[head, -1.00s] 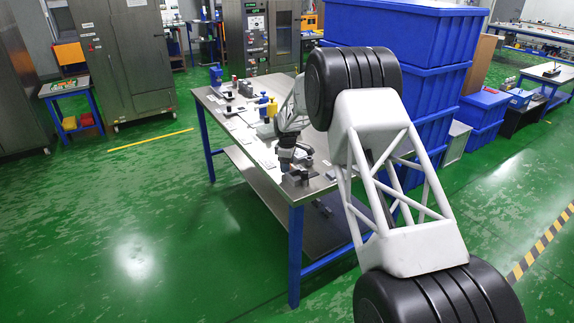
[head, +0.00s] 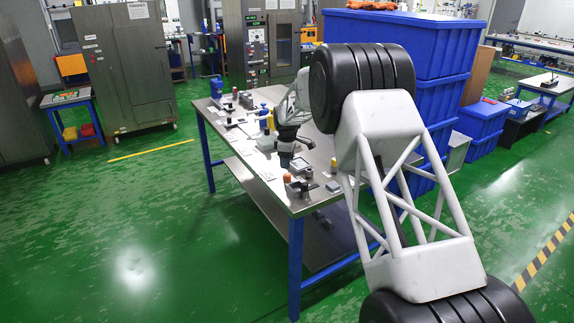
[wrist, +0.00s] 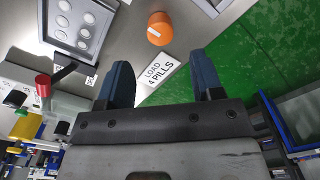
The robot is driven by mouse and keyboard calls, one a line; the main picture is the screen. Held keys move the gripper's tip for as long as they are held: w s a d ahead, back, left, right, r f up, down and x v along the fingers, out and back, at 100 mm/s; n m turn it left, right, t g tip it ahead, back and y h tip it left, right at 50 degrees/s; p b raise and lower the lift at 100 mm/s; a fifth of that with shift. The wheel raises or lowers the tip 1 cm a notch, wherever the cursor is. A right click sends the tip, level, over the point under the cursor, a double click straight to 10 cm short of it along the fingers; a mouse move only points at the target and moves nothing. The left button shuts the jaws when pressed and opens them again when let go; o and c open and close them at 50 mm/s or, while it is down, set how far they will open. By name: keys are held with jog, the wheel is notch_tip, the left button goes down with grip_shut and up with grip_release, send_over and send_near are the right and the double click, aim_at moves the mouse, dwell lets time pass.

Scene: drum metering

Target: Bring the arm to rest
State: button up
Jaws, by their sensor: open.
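My gripper (wrist: 163,85) shows in the wrist view with its two dark blue fingers apart and nothing between them. Past the fingertips lie a white card reading "LOAD 4 PILLS" (wrist: 162,70) and an orange cylinder with a white mark (wrist: 160,28). In the head view my gripper (head: 288,158) hangs over the metal table (head: 265,188), above the tabletop and apart from it. My own arm links hide part of the table's right side. The orange cylinder (head: 287,178) stands near the table's front corner.
A grey tray with round wells (wrist: 82,22) lies at upper left in the wrist view, near a red-knobbed device (wrist: 44,80). Stacked blue crates (head: 440,50) stand behind my arm. Green floor (head: 130,220) at left is clear.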

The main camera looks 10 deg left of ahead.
dwell(0.3)
jog(key=s+d+r+m+t, duration=0.1)
jog(key=s+d+r+m, duration=0.2)
jog(key=s+d+r, duration=0.65)
jog(key=s+d+r+m, duration=0.3)
jog(key=s+d+r, duration=0.4)
jog(key=d+r, duration=0.45)
jog(key=s+d+r+m, duration=0.2)
jog(key=s+d+r, duration=0.1)
jog(key=s+d, duration=0.4)
jog(key=s+d+r+m, duration=0.25)
jog(key=s+d, duration=0.25)
jog(key=s, duration=0.5)
jog(key=s+d+f+m, duration=0.1)
jog(key=s+d+m, duration=0.1)
jog(key=s, duration=0.8)
jog(key=s+d+f+m+t, duration=0.1)
jog(key=s+d, duration=0.4)
jog(key=s, duration=0.5)
jog(key=s+d+f+m, duration=0.3)
jog(key=s+m, duration=0.2)
jog(key=s, duration=0.6)
jog(key=shift+d+t, duration=0.25)
jog(key=shift+t, duration=0.05)
jog(key=shift+f, duration=0.1)
jog(key=shift+c, duration=0.2)
